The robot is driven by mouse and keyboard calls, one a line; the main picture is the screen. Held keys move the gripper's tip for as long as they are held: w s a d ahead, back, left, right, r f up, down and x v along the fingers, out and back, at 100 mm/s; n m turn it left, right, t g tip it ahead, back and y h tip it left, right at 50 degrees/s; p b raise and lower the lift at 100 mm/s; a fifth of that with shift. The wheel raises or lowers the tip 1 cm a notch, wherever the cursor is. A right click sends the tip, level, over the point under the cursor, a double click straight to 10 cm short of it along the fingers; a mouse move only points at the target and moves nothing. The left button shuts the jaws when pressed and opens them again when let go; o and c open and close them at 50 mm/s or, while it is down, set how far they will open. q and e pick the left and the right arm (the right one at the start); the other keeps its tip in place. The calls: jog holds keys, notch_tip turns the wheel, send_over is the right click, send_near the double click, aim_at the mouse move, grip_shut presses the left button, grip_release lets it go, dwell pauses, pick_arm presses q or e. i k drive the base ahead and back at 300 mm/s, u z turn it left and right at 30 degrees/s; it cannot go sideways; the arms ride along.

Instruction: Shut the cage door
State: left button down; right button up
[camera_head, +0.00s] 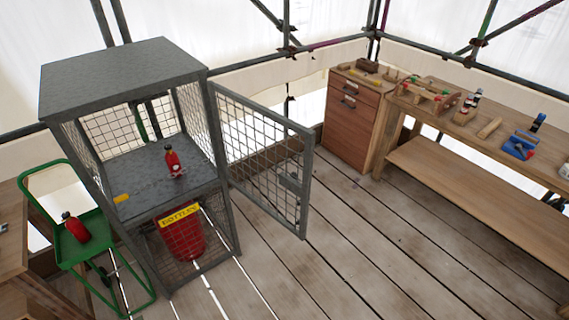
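The grey metal cage (130,75) stands at the left of the head view. Its mesh door (262,160) is hinged on the cage's right front post and stands wide open, swung out to the right. A latch plate (293,183) shows near the door's free edge. A small red bottle (173,160) stands upright on the cage's middle shelf (145,188). A red container with a yellow label (182,232) sits in the lower part behind mesh. Neither of my grippers shows in this view.
A green trolley (90,245) carrying a red bottle (76,228) stands left of the cage. A wooden drawer cabinet (352,120) and a workbench with tools (480,125) stand at the right. The plank floor (370,255) before the door is clear.

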aim_at(302, 190)
jog(key=z, duration=1.2)
jog(key=i, duration=2.75)
jog(key=u, duration=3.55)
jog(key=i, duration=0.5)
